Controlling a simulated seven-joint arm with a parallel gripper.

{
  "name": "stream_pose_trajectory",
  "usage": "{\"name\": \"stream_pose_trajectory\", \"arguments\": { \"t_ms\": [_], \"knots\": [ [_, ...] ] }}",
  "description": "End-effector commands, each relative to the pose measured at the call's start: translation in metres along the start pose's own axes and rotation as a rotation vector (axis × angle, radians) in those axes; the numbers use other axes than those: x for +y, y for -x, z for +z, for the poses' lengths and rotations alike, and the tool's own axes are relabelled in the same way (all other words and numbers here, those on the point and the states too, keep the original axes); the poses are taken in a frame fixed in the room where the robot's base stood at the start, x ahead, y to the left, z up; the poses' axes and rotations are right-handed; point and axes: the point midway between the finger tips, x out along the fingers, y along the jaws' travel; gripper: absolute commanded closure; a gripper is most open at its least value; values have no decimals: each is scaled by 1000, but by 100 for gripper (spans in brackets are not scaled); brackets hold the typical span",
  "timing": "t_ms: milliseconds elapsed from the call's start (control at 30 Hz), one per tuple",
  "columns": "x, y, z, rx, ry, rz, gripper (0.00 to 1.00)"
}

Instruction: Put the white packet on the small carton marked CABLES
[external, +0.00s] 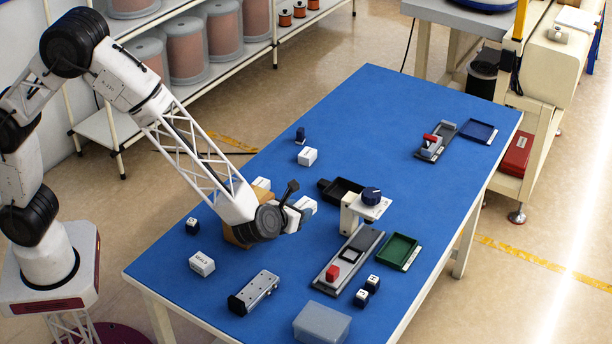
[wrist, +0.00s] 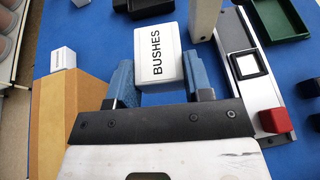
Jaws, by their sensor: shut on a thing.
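My gripper (wrist: 160,75) is shut on a white box marked BUSHES (wrist: 170,45), held between its two blue fingers. In the external view the white box (external: 306,204) shows at the end of my gripper (external: 298,208), low over the table; I cannot tell whether it touches anything below. A white carton with dark lettering (external: 202,263) stands at the near left of the table; its marking is too small to read surely. I see no readable CABLES mark.
A tan box (wrist: 60,115) stands beside my gripper. A grey track with a red cube (external: 332,273), a green tray (external: 400,251) and a post with a dark blue knob (external: 371,193) are to the right. A grey metal block (external: 254,293) lies in front.

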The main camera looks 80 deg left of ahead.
Motion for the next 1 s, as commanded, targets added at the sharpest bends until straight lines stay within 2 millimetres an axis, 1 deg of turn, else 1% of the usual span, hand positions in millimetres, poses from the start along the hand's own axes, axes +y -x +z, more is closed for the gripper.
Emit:
{"name": "stream_pose_trajectory", "arguments": {
  "t_ms": [33, 467, 1000],
  "knots": [
    [8, 7, 2, 0, 2, 2, 83],
    [85, 66, 5, 1, 16, 30, 83],
    [190, 133, -5, 1, 30, 68, 83]
  ]
}}
